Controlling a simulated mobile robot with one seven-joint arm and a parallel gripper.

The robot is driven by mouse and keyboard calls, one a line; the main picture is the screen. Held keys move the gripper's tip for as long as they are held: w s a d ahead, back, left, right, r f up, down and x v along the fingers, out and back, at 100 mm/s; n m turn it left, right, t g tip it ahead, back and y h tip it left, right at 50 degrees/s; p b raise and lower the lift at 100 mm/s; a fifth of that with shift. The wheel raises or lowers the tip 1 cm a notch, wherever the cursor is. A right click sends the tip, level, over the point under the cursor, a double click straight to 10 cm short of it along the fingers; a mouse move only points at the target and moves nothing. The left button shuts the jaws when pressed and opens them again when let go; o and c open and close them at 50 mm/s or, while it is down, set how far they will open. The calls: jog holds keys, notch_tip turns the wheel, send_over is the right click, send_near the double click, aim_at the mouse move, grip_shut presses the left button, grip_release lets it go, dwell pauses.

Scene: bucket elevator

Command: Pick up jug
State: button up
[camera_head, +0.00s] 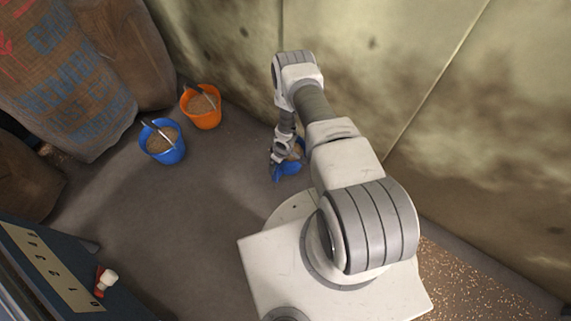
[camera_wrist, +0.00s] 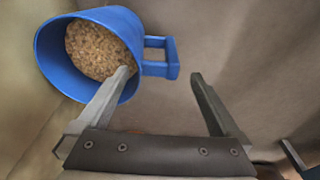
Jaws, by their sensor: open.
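The jug (camera_wrist: 58,62) is blue with a squared handle and holds brown grain. In the wrist view it is at the upper left, with its handle (camera_wrist: 170,58) pointing right. My gripper (camera_wrist: 162,75) is open. Its left finger overlaps the jug's rim and grain in the picture, and the handle lies between the two fingertips or just beyond them; contact cannot be told. In the head view the jug (camera_head: 288,170) is a blue patch below my gripper, partly hidden by the gripper and arm.
A blue bucket (camera_head: 150,151) and an orange bucket (camera_head: 207,120), both with grain, stand on the floor to the left. Large sacks (camera_head: 60,80) lean at the upper left. A stained wall (camera_head: 390,60) rises behind my arm. Loose grain (camera_head: 470,280) lies at lower right.

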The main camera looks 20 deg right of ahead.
aim_at(277, 166)
jog(key=shift+w+a+f+b, duration=0.15)
jog(key=shift+f+b, duration=0.7)
jog(key=shift+f, duration=0.55)
jog(key=shift+w+a+f+b, duration=0.15)
jog(key=shift+f+b, duration=0.7)
jog(key=shift+f, duration=0.5)
jog(key=shift+r, duration=0.1)
grip_shut()
jog(key=shift+w, duration=0.1)
